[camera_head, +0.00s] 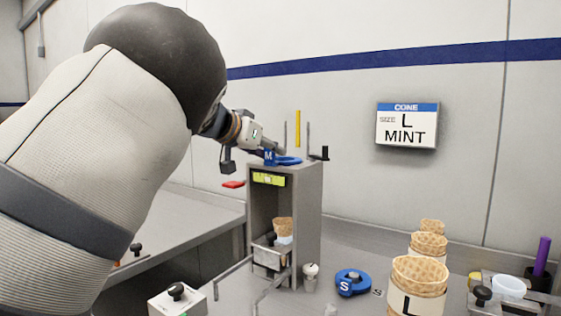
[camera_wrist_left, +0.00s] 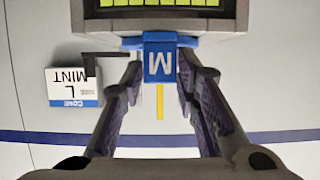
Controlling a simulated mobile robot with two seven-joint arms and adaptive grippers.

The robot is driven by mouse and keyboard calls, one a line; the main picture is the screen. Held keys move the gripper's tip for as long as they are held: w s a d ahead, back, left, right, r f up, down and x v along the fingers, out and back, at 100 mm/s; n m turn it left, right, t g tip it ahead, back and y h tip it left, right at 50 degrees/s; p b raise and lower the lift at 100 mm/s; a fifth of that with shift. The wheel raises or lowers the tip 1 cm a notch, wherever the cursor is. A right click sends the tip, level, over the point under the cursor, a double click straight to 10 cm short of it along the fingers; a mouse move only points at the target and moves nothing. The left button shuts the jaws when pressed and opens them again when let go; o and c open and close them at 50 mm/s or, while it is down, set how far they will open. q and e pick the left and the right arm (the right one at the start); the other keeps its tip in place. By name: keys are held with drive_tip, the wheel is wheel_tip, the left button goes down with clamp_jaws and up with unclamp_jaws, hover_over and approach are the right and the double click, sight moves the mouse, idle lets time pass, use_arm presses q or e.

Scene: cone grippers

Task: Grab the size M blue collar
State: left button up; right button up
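The size M blue collar (camera_head: 288,161) lies on top of a grey cabinet (camera_head: 308,205), its M tag facing the left side. My left gripper (camera_head: 270,150) is at that tag, reaching in from the left. In the left wrist view the blue M tag (camera_wrist_left: 160,62) sits between the two fingertips of my left gripper (camera_wrist_left: 160,75). The fingers are apart on either side of the tag, with what looks like a narrow gap at each side. Most of the ring is hidden behind the tag there. My right gripper is not in view.
A blue S collar (camera_head: 353,281) lies on the counter right of the cabinet. Cones in a holder (camera_head: 420,276) stand further right. Thin upright posts and a yellow strip (camera_head: 297,128) rise behind the M collar. A sign (camera_head: 407,126) reading L MINT hangs on the wall.

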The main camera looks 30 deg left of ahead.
use_arm(q)
clamp_jaws()
